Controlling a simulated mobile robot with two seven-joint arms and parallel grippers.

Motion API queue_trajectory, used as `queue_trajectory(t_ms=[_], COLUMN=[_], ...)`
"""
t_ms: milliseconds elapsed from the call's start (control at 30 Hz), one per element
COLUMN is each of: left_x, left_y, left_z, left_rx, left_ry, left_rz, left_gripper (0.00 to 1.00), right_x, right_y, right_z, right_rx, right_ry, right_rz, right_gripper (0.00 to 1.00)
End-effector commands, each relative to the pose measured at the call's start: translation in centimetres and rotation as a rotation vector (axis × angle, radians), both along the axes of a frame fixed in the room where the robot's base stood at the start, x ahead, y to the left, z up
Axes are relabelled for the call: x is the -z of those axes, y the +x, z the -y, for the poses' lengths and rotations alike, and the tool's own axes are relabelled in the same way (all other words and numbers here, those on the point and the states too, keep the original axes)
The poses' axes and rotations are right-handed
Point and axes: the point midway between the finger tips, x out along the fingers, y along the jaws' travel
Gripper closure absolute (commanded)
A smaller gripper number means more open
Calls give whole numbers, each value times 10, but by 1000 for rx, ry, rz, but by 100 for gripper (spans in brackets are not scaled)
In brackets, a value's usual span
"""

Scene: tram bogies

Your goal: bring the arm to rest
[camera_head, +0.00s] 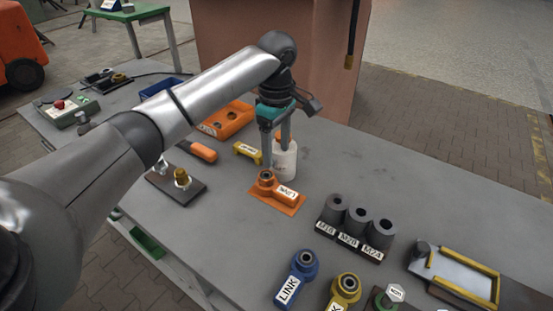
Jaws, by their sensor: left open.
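My left arm reaches in from the left across the grey table (330,160). My left gripper (276,158) points down, with its fingers apart. Its fingertips are close above an orange link with a label (287,196), which lies on an orange plate. A white bottle (286,163) with an orange top stands right beside the fingers, partly hidden by them. I cannot tell whether the fingers touch the bottle or the link. My right gripper is not in view.
Dark sockets (356,228) stand in a labelled rack. A blue link (297,278) and a yellow link (344,290) lie at the front. A yellow-edged tray (465,277) is at right. The table's right rear is clear.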

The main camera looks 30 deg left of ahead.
Motion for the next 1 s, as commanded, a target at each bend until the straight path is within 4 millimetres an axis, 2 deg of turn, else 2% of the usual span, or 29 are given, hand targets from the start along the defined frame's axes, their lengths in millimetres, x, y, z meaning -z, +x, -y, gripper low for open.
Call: queue_trajectory(t_ms=[100,667,767,1000], left_x=[-6,-10,-21,-65], left_y=[0,0,0,0], left_z=[0,0,0,0], left_rx=[0,0,0,0], left_ry=[-1,0,0,0], left_rz=[2,1,1,1], left_gripper=[30,30,30,30], right_x=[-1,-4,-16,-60], right_y=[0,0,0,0], right_z=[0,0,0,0], right_rx=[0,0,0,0], right_ry=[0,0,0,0], right_rz=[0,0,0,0], right_gripper=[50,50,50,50])
